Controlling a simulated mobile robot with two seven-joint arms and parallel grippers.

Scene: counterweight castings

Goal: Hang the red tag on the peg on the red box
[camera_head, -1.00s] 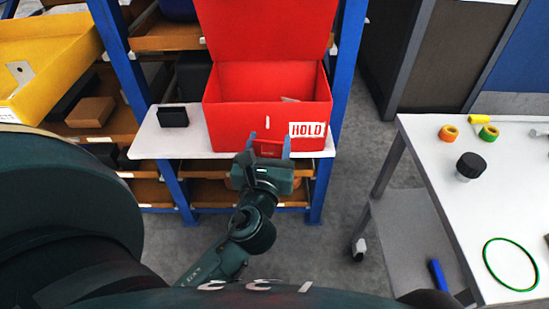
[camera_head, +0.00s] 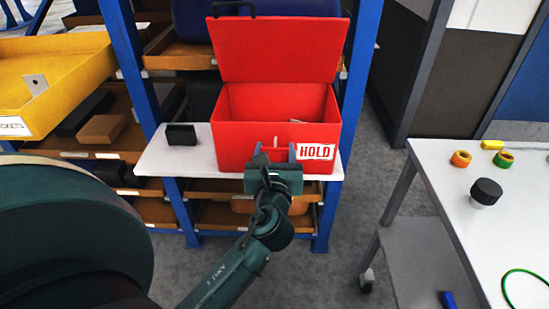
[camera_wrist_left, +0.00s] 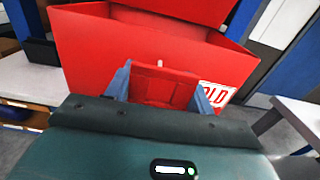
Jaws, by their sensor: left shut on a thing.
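The open red box (camera_head: 228,142) stands on a white shelf, lid raised, with a HOLD label at the right of its front. Its small pale peg (camera_wrist_left: 160,63) sticks out of the front wall, above the middle of the tag in the wrist view; in the head view it is tiny. My left gripper (camera_head: 279,154) is at the box front, left of the label. Its blue fingers are shut on the red tag (camera_wrist_left: 162,90), held upright with its face along the box front. I cannot tell if the tag touches the box. My right gripper is out of view.
A small black block (camera_head: 181,135) sits on the white shelf (camera_head: 190,158) left of the box. Blue rack posts flank the shelf. A white table (camera_head: 440,160) at right holds tape rolls and a black-capped jar (camera_head: 486,192). Grey floor lies between.

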